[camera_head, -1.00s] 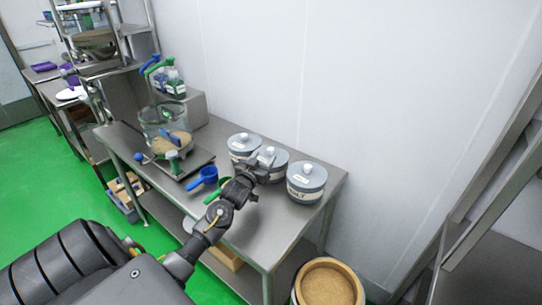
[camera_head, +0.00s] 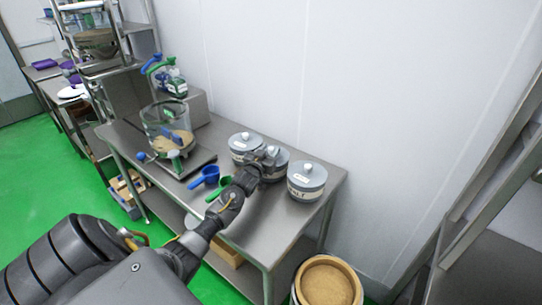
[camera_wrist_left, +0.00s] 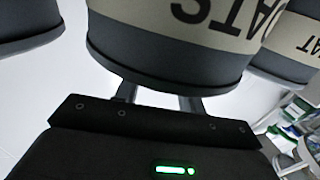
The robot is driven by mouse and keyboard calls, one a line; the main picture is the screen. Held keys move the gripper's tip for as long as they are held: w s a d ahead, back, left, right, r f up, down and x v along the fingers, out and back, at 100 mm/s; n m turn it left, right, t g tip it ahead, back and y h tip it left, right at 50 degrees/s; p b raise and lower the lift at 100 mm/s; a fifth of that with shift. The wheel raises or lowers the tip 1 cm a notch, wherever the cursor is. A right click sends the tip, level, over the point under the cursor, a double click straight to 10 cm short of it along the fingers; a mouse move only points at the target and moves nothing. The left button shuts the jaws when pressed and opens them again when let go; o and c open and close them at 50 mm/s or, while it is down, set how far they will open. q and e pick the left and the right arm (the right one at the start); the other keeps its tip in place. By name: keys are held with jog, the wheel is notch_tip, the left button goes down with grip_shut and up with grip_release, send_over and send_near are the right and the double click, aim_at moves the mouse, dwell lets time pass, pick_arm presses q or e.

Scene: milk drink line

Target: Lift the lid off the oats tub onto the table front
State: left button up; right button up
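The oats tub (camera_head: 281,172) is the middle one of three grey lidded tubs on the steel table (camera_head: 250,232). Its grey lid (camera_head: 283,156) is on it. My left gripper (camera_head: 266,157) is at the lid's top from the front left and covers part of the tub. In the left wrist view the oats tub (camera_wrist_left: 170,40) appears upside down, with its cream label and dark lid rim close to the gripper. The fingers run behind the rim, so their tips and the knob are hidden. My right gripper is out of view.
Similar tubs stand close by on the left (camera_head: 243,150) and right (camera_head: 306,182). A blue scoop (camera_head: 205,177) and a green scoop (camera_head: 219,188) lie left of my arm. A glass jar (camera_head: 166,128) stands further left. The table front right of my arm is bare.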

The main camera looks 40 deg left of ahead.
pick_arm(q)
grip_shut()
jog(key=shift+r+b, duration=0.3)
jog(key=shift+r, duration=0.2)
jog(key=r, duration=0.1)
jog(key=r+b, duration=0.1)
jog(key=shift+s+r, duration=0.25)
jog(key=shift+r, duration=0.05)
jog(key=s+a+r+b, duration=0.1)
jog(key=s+a+r, duration=0.2)
jog(key=s+r, duration=0.6)
jog(key=s, duration=0.4)
jog(key=shift+a+r+b, duration=0.2)
jog(key=shift+r+b, duration=0.05)
jog(key=shift+b, duration=0.05)
jog(key=shift+d, duration=0.1)
